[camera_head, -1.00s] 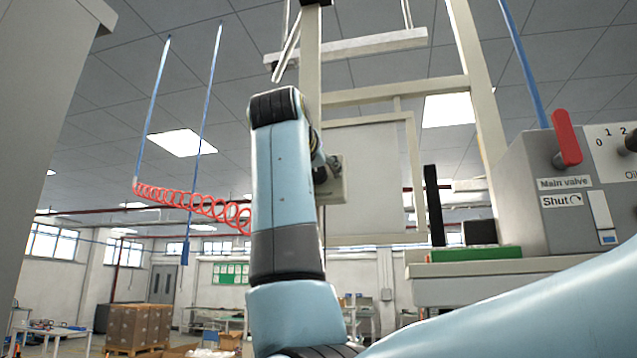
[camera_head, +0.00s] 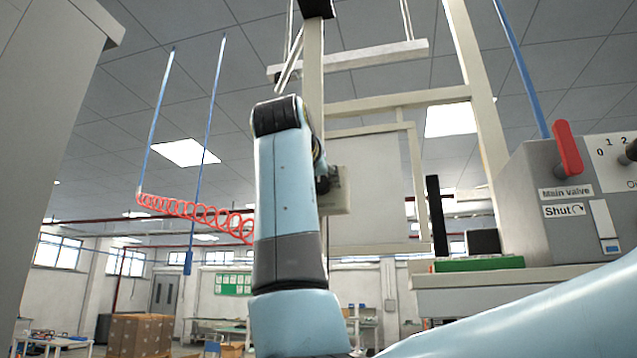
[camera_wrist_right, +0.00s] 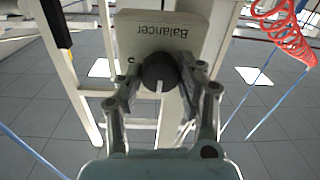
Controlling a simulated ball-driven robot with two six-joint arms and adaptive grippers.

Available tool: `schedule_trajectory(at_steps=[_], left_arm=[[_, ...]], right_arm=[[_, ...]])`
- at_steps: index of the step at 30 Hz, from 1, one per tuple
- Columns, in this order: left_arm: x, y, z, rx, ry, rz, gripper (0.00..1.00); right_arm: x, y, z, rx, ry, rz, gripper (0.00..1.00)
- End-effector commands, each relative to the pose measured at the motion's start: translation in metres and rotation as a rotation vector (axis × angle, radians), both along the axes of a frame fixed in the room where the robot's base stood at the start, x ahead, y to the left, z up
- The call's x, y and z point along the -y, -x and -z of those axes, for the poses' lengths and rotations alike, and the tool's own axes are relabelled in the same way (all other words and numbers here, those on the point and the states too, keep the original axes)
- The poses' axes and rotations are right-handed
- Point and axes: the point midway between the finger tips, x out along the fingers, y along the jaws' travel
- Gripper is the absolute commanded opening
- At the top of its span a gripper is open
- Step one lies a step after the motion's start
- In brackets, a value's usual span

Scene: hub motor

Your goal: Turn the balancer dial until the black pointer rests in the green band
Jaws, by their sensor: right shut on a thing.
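The balancer box (camera_head: 338,192) is a pale box on the upright post, partly hidden behind my right arm in the head view. In the right wrist view its face (camera_wrist_right: 158,32) reads "Balancer" upside down. A dark round dial (camera_wrist_right: 158,70) with a white line stands out from it. My right gripper (camera_wrist_right: 160,82) has its fingers on both sides of the dial and is shut on it. In the head view the right gripper (camera_head: 321,172) shows only in part beside the box. I cannot make out the black pointer or the green band. My left gripper is out of view.
A pale frame (camera_head: 400,97) with a hanging beam (camera_head: 370,57) surrounds the post. A grey valve panel (camera_head: 535,205) with a red lever (camera_head: 567,148) stands at the right. A red coiled hose (camera_head: 195,211) hangs at the left, with free air around it.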

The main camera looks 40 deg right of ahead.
Motion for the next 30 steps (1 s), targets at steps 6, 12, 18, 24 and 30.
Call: schedule_trajectory(at_steps=[6,12,18,24,30], left_arm=[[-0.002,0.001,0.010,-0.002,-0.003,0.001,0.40],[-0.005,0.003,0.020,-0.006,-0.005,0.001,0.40],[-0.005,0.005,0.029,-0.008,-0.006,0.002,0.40],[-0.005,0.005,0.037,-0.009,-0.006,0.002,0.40],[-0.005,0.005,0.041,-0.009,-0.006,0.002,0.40]], right_arm=[[0.000,0.000,0.002,0.088,-0.077,0.000,0.05],[0.000,0.000,0.003,0.214,-0.184,0.000,0.05],[0.000,0.000,0.003,0.340,-0.294,0.000,0.05],[0.000,0.000,0.003,0.448,-0.386,0.000,0.05],[0.000,-0.001,0.003,0.520,-0.449,0.000,0.05]])
